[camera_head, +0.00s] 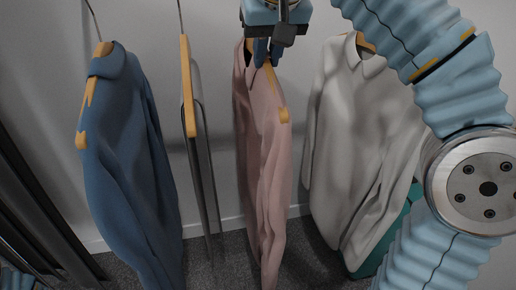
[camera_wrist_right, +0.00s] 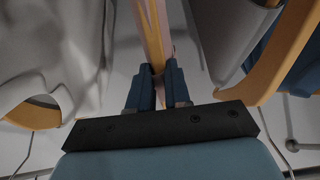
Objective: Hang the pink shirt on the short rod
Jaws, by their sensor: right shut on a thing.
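The pink shirt (camera_head: 262,160) hangs upright from a wooden hanger (camera_head: 271,78) in the middle of the head view. My right gripper (camera_head: 264,50) is above it at the top edge, with its fingers around the hanger near the collar. In the right wrist view the fingers (camera_wrist_right: 159,88) are closed on the pink shirt's hanger (camera_wrist_right: 154,30). My left gripper does not show.
A blue shirt (camera_head: 125,150) and a narrow wooden hanger with grey clothing (camera_head: 204,150) hang to the left. A white shirt (camera_head: 356,140) hangs close on the right, in front of a teal object (camera_head: 378,252). Dark slats (camera_head: 40,215) stand at the far left.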

